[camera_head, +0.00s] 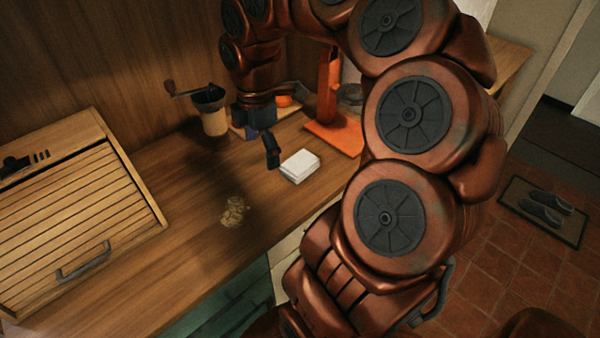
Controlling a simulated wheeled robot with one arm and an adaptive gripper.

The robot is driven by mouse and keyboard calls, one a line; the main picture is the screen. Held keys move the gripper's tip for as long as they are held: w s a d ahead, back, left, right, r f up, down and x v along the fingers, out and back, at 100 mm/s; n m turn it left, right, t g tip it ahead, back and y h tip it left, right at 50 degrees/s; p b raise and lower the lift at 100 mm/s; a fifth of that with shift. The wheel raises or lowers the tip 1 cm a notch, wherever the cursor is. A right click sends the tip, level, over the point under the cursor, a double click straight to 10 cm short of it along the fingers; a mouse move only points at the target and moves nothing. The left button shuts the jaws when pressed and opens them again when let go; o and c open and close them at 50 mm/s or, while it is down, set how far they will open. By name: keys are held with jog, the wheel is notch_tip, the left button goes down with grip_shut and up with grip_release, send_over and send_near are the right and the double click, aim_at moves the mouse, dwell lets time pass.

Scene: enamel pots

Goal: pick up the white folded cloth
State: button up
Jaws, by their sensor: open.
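The white folded cloth (300,166) lies flat on the wooden counter, near its front edge, as a small thick rectangle. My gripper (271,152) reaches down from above, just to the left of the cloth. One dark finger shows clearly, low over the counter. The other finger cannot be made out. The gripper is open and nothing shows in it. I cannot tell whether the finger touches the cloth.
An orange stand (329,95) with a flat base is close behind the cloth. A hand mill (212,113) stands behind my gripper. A slatted bread box (75,215) fills the left. A small tan patterned patch (234,211) lies on otherwise clear counter (170,250).

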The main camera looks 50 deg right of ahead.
aim_at(300, 162)
jog(key=d+f+n, duration=0.1)
jog(key=d, duration=0.3)
jog(key=d+f+n+b, duration=0.1)
jog(key=d+f, duration=0.1)
jog(key=d, duration=0.2)
jog(key=d+f+n+b, duration=0.1)
jog(key=d+f, duration=0.1)
jog(key=d, duration=0.2)
jog(key=shift+s+d+f, duration=0.1)
jog(key=shift+d, duration=0.05)
jog(key=shift+f+p, duration=0.8)
jog(key=shift+f, duration=3)
jog(key=shift+c, duration=0.3)
jog(key=c, duration=1.2)
